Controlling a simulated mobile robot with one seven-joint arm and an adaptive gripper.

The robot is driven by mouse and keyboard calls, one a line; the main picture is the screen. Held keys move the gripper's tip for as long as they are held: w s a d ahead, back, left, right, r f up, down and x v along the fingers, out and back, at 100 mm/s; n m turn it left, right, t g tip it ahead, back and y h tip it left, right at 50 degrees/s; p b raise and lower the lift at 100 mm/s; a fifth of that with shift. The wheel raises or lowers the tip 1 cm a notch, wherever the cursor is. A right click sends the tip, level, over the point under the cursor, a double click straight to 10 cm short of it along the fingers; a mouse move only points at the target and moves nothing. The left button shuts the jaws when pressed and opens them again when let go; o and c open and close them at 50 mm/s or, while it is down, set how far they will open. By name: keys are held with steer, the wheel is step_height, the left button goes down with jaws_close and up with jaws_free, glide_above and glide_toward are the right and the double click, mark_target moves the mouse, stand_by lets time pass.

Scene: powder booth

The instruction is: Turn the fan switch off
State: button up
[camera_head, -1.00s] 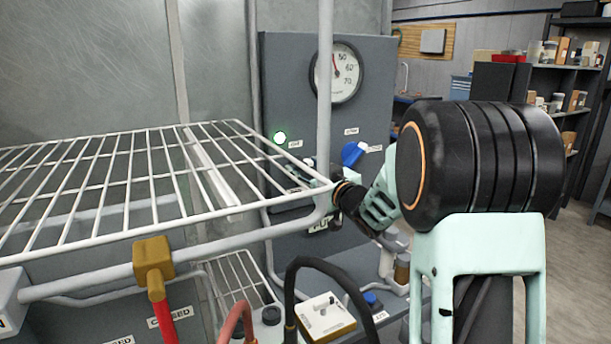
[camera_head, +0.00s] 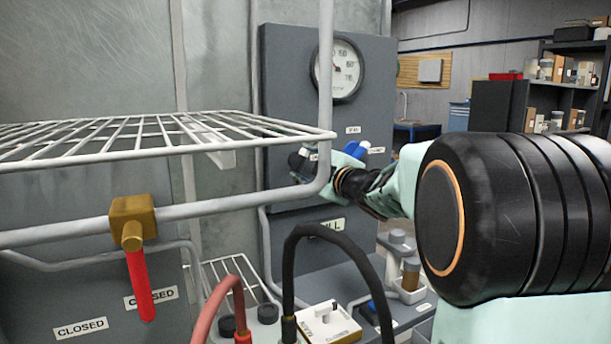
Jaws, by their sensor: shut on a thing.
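The grey control panel (camera_head: 281,80) stands behind the wire rack. My gripper (camera_head: 314,172) is at the panel's lower half, below the gauge, with my arm reaching in from the right. It is shut on a small part at the panel, which I take to be the fan switch; the grip is mostly hidden by the rack's rail and my own gripper. A dark rounded part (camera_head: 297,160) shows at the fingertips. A blue handle (camera_head: 356,149) shows just above my wrist, with small labels near it. The labels are too small to read surely.
A red-handled valve (camera_head: 140,285) hangs from the front rail. Hoses (camera_head: 340,270) loop up below. A gauge (camera_head: 341,68) is above.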

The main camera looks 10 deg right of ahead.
steer(key=n+b, duration=0.3)
steer(key=n, duration=0.2)
steer(key=shift+b, duration=0.35)
steer(key=shift+n, duration=0.3)
steer(key=o, duration=1.2)
steer(key=shift+c, duration=0.2)
steer(key=v, duration=0.7)
steer(key=shift+s, duration=0.25)
